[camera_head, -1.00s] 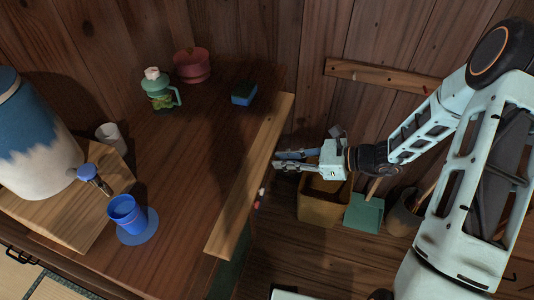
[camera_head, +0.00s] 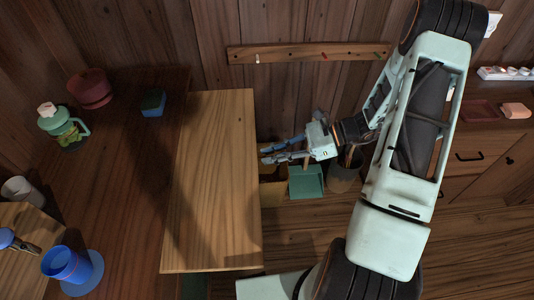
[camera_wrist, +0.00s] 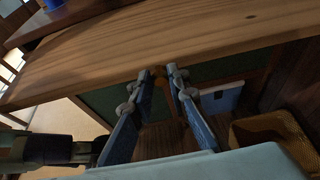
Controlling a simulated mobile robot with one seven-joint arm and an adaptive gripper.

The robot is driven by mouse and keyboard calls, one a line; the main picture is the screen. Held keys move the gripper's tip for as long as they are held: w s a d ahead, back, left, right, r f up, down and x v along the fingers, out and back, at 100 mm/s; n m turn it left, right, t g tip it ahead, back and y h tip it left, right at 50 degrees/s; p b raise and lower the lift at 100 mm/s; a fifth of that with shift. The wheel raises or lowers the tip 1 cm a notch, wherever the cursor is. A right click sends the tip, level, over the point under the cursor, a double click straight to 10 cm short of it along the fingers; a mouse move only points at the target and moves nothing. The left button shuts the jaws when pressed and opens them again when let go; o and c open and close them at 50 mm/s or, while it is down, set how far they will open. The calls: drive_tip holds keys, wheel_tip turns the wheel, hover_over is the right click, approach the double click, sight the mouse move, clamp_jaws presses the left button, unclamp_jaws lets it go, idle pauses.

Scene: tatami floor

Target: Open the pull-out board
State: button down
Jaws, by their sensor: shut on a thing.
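The pull-out board (camera_head: 215,180) is a flat pale wooden slab. It stands well out from the right side of the dark wooden counter. My gripper (camera_head: 264,155) is at the board's outer right edge. In the wrist view, the board (camera_wrist: 150,45) spans the top, and the two blue-grey fingers of my gripper (camera_wrist: 162,74) reach up to its edge with their tips close together. The fingers are shut on the board at that edge. The exact part in the grip is hidden.
On the counter (camera_head: 120,170) are a blue cup (camera_head: 66,264), a green jar (camera_head: 62,124), a red pot (camera_head: 91,88) and a sponge (camera_head: 153,103). Below the gripper are a green dustpan (camera_head: 306,182) and a bin (camera_head: 345,174). A peg rail (camera_head: 305,53) is on the wall.

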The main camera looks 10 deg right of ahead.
drive_tip(key=c, duration=1.9)
unclamp_jaws()
drive_tip(key=v, duration=1.2)
drive_tip(key=shift+s, duration=0.1)
drive_tip(key=shift+a, duration=0.1)
